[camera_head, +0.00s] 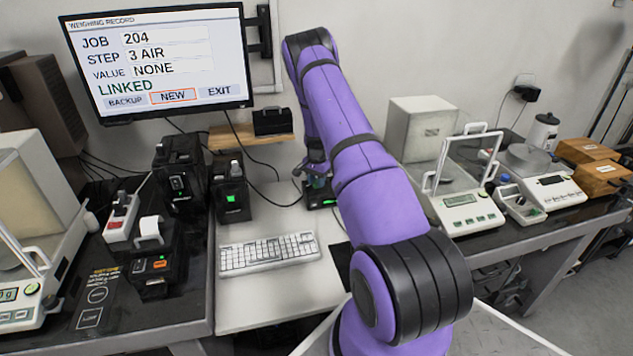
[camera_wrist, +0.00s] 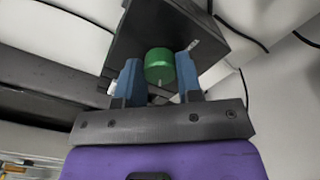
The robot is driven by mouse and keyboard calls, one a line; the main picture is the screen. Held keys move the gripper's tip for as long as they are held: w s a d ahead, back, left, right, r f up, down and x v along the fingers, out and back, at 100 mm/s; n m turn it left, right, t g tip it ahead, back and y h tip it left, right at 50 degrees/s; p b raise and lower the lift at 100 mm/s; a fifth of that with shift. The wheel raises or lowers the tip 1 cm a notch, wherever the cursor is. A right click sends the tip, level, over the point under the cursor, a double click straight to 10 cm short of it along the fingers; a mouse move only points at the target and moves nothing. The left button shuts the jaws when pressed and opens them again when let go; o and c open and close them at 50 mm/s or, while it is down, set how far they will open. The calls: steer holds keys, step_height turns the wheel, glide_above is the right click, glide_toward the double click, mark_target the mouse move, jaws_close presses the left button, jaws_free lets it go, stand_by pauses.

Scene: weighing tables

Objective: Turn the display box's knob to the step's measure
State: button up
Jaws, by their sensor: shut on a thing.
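The display box (camera_wrist: 190,25) is a dark box in the wrist view, with a round green knob (camera_wrist: 159,66) on its face. My gripper (camera_wrist: 159,62) has its two blue fingers on either side of the knob and is shut on it. In the head view my gripper (camera_head: 314,176) is low at the back of the white desk, by the display box (camera_head: 322,194), which is mostly hidden by my purple arm. A bit of green light shows on the box; its reading cannot be made out. The monitor (camera_head: 160,60) reads JOB 204, STEP 3 AIR, VALUE NONE, LINKED.
A keyboard (camera_head: 268,254) lies on the white desk left of my arm. A balance with a glass shield (camera_head: 462,197) and another balance (camera_head: 552,186) stand on the right table. A wooden shelf (camera_head: 248,139) is behind.

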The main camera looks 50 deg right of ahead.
stand_by(0.4)
steer(key=o, duration=0.9)
steer(key=shift+o, duration=0.2)
step_height(320, 180, up, 11)
steer(key=shift+f, duration=0.1)
